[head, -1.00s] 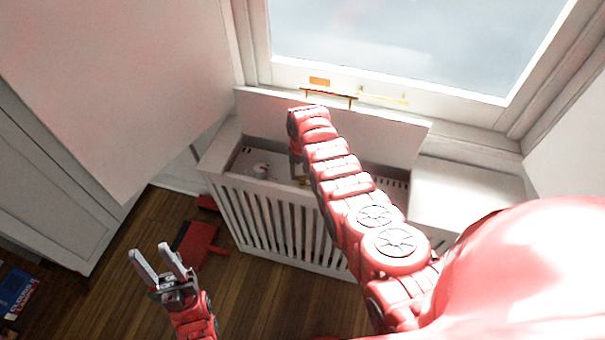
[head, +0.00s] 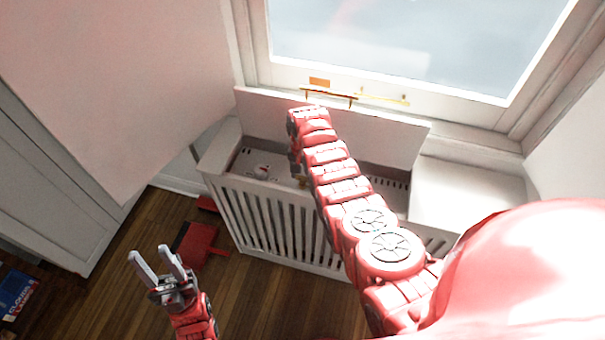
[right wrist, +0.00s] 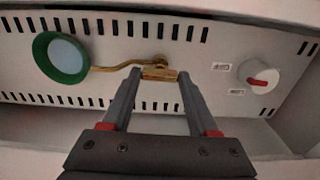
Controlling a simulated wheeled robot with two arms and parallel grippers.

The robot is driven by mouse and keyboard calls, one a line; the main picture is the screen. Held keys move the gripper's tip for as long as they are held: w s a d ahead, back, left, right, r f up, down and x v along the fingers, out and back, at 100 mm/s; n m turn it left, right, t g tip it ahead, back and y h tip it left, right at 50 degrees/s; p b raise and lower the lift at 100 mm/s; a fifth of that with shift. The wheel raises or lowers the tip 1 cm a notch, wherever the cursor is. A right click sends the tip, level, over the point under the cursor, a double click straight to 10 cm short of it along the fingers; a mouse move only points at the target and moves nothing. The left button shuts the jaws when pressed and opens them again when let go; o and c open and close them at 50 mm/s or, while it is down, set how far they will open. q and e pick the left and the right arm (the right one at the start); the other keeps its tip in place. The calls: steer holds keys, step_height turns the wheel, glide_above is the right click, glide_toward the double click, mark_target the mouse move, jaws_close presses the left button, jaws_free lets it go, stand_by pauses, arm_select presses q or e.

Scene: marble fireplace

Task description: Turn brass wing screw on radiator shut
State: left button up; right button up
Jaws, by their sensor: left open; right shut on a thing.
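The brass wing screw (right wrist: 160,74) is in the middle of the right wrist view, on the radiator's white slotted panel (right wrist: 215,52). My right gripper (right wrist: 159,75) has one finger on each side of it and is shut on it. A curved brass pipe runs left from it to a round green-rimmed gauge (right wrist: 63,57). In the head view the right arm reaches down into the open top of the radiator cover (head: 222,172), and my right gripper is mostly hidden there. My left gripper (head: 157,254) is open and empty above the wooden floor.
A white knob with a red mark (right wrist: 259,77) sits right of the screw, between small labels. The raised lid (head: 385,130) leans toward the window. A red box (head: 192,243) lies on the floor left of the cover. A blue box (head: 15,292) is at far left.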

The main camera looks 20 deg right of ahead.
steer(key=o, duration=1.4)
steer(key=shift+w+r, duration=0.1)
steer(key=shift+r, duration=0.45)
step_height(320, 180, up, 8)
steer(key=b, duration=0.1)
step_height(320, 180, up, 8)
steer(key=p, duration=0.6)
glide_above(303, 177)
steer(key=shift+w+r, duration=0.1)
steer(key=shift+r, duration=0.05)
